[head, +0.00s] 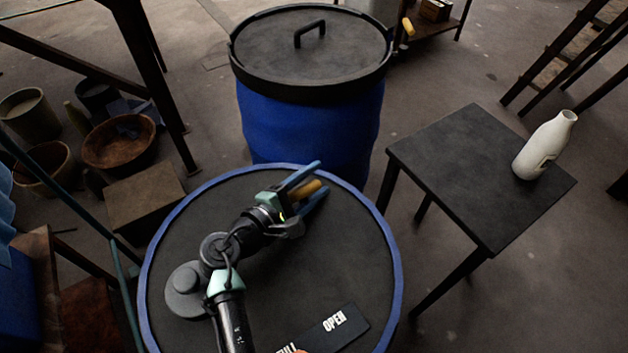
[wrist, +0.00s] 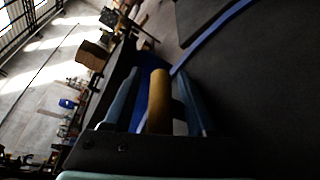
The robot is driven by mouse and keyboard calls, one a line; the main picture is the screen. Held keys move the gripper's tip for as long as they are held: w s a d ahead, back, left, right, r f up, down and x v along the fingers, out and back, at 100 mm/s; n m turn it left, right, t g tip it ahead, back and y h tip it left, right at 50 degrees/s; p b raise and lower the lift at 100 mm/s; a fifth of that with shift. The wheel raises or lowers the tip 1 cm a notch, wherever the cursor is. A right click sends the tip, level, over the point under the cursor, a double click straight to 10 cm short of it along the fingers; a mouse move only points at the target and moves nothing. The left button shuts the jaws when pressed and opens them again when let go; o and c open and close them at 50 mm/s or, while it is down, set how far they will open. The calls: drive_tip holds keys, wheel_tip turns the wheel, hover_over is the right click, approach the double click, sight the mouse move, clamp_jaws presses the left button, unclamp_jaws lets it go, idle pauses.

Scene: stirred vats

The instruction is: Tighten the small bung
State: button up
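My gripper (head: 305,179) is over the far right part of the near drum's dark lid (head: 300,275), its two blue fingers pointing to the upper right. A yellow-brown rod, like a handle (head: 308,190), lies between the fingers and runs along them. In the wrist view the same rod stands between the fingers, with narrow gaps seeming to show on both sides. I cannot tell whether the fingers touch it, or what its lower end joins. I cannot make out the small bung; my arm hides part of the lid.
A lidded blue drum (head: 310,122) stands just behind. A dark table (head: 470,165) with a white bottle (head: 545,146) is at the right. Baskets and bowls (head: 118,140) stand at the left.

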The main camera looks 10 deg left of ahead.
wheel_tip(320, 180, up, 10)
drive_tip(key=p, duration=0.2)
drive_tip(key=shift+r, duration=0.1)
idle(0.4)
